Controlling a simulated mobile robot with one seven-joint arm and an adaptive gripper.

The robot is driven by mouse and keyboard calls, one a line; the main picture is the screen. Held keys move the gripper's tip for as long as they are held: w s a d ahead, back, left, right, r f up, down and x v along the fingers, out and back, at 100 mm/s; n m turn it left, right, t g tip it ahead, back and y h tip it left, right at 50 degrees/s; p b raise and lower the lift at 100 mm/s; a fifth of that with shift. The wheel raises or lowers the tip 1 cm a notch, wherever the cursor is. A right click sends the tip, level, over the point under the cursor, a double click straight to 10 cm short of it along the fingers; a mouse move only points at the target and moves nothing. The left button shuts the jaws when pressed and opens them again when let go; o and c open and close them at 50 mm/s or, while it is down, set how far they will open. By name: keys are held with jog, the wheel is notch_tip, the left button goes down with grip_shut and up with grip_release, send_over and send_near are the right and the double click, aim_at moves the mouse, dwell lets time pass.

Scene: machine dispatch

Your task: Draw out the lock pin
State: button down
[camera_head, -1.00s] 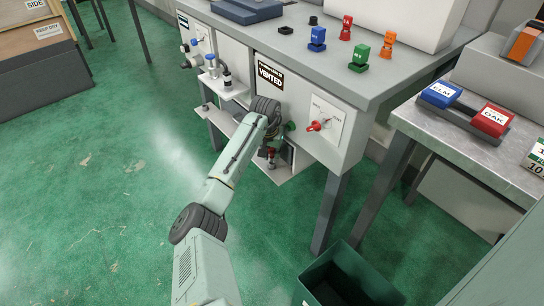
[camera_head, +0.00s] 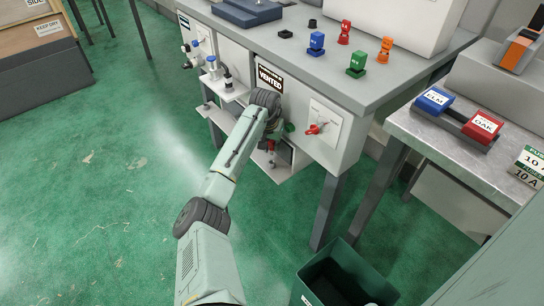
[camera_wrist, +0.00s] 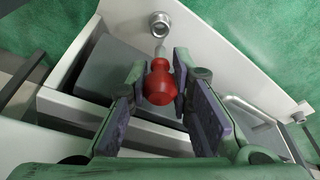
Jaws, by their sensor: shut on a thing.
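The lock pin has a round red knob (camera_wrist: 162,84) and a short pale metal shaft, seen in the wrist view. My gripper (camera_wrist: 160,88) is shut on the red knob, with one finger on each side. A metal collar (camera_wrist: 160,24) sits on the white panel just beyond the shaft. I cannot tell for sure whether the shaft's tip is still inside the collar. In the head view my gripper (camera_head: 270,143) is low at the front of the grey bench's cabinet, and my arm partly hides it.
A white shelf (camera_head: 229,91) with fittings juts out to the left. A dark green bin (camera_head: 322,262) stands on the floor at the lower right.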

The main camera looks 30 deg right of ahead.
jog(key=shift+r+p, duration=1.1)
jog(key=shift+r, duration=0.1)
jog(key=shift+f, duration=0.1)
